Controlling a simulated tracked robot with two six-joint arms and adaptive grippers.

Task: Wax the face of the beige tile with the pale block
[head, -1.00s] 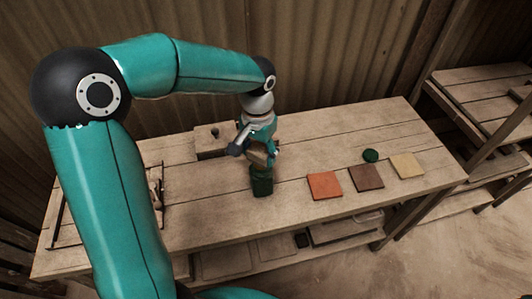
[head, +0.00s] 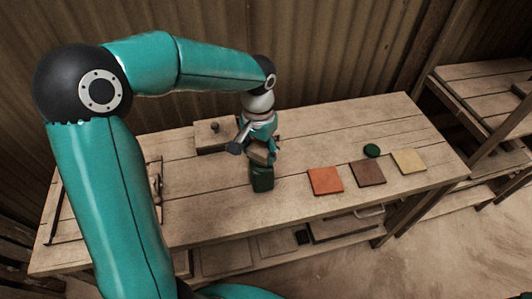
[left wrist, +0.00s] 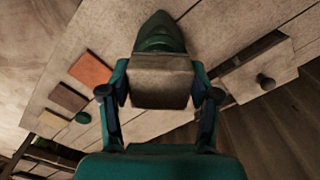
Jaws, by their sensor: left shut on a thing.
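The beige tile (head: 408,161) lies flat at the right end of the bench, the last in a row with an orange tile (head: 326,180) and a brown tile (head: 367,172). My left gripper (head: 262,153) is at mid-bench, well left of the tiles, and is shut on a grey-brown block, which may be the pale block. The block (left wrist: 160,85) fills the space between both fingers in the left wrist view. A dark green object (head: 262,177) is directly below it; I cannot tell whether they touch. My right gripper is not in view.
A green round piece (head: 371,150) lies behind the brown and beige tiles. A wooden box with a dark knob (head: 214,128) stands at the back of the bench. A dark frame (head: 157,185) is at the left. The bench between gripper and tiles is clear.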

